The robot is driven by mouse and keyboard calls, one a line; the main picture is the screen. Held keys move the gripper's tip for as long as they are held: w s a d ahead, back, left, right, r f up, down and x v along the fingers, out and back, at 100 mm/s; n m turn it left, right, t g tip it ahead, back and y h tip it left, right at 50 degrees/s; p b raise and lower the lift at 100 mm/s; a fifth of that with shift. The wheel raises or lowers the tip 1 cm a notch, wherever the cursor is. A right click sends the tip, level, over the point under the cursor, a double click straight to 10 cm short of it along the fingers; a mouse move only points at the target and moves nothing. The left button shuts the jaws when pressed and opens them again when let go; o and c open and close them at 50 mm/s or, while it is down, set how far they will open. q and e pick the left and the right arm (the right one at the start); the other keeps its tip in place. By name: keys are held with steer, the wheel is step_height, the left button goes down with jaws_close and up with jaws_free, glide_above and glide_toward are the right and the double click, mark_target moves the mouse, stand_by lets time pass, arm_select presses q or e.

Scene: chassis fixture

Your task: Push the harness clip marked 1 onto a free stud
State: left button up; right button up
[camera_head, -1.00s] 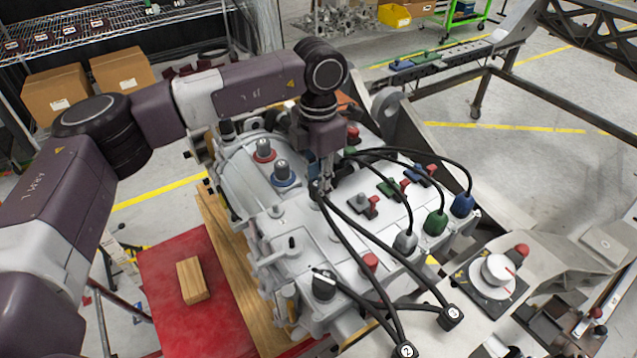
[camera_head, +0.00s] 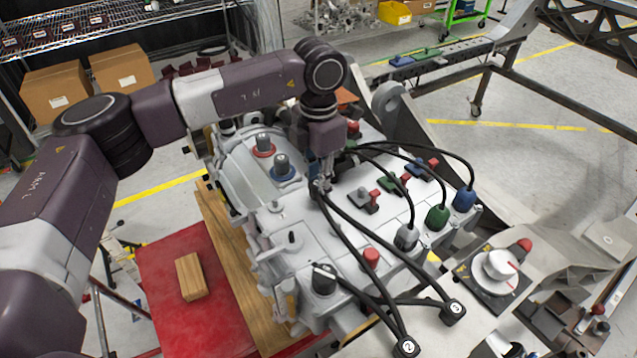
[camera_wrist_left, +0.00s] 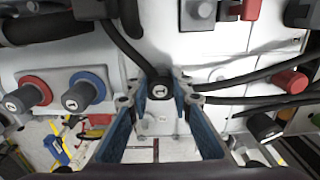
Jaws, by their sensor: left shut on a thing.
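My left gripper (camera_head: 321,186) points down over the pale grey housing (camera_head: 290,215). In the left wrist view its blue fingers (camera_wrist_left: 160,95) are closed on a black clip (camera_wrist_left: 160,88) with a white mark too small to read. A black cable runs from this clip. Two other black clips hang on cables at the front right: clip 2 (camera_head: 405,347) and clip 3 (camera_head: 454,309). A bare plate with small round features (camera_wrist_left: 155,122) lies below the held clip; I cannot tell which are free studs. My right gripper is out of view.
Grey, green (camera_head: 437,217) and blue (camera_head: 464,198) cable plugs stand at the housing's right edge. Red-ringed and blue-ringed knobs (camera_head: 283,167) rise left of my gripper. A wooden block (camera_head: 191,277) lies on a red surface (camera_head: 165,325). A dial (camera_head: 496,266) sits at right.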

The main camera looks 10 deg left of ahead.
arm_select(q)
steer(key=shift+f, duration=0.35)
steer(key=o, duration=0.9)
steer(key=shift+r, duration=0.15)
steer(key=shift+r+p, duration=1.5)
steer(key=shift+r, duration=1.4)
